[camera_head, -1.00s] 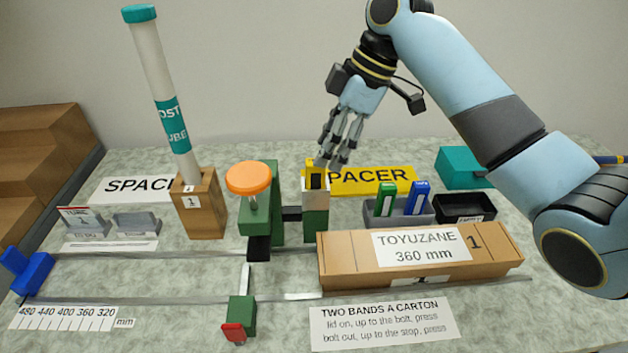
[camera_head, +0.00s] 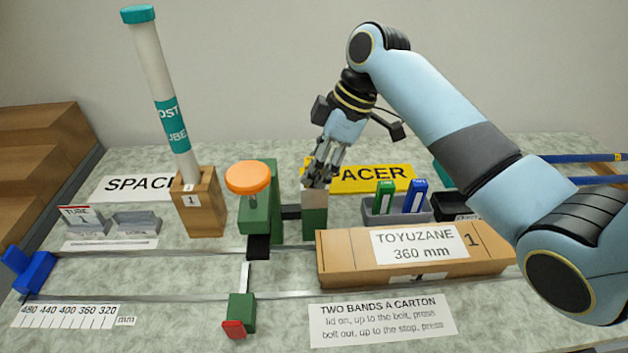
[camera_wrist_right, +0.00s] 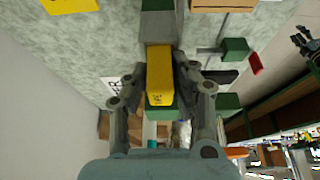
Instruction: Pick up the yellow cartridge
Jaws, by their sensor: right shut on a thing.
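The yellow cartridge (camera_wrist_right: 158,72) shows in the right wrist view between the fingers of my right gripper (camera_wrist_right: 160,92). In the head view my right gripper (camera_head: 318,180) is over the pale top of a green stand (camera_head: 314,220). Its fingers are shut on the cartridge and hide most of it there. I cannot tell whether the cartridge is still seated in the stand. My left gripper does not show in the head view.
An orange-topped green press (camera_head: 247,180) stands close left of the stand. A yellow SPACER sign (camera_head: 385,175) lies behind. A grey bin (camera_head: 400,215) with green and blue pieces and a long carton (camera_head: 410,258) are to the right. A tall tube (camera_head: 160,95) stands left.

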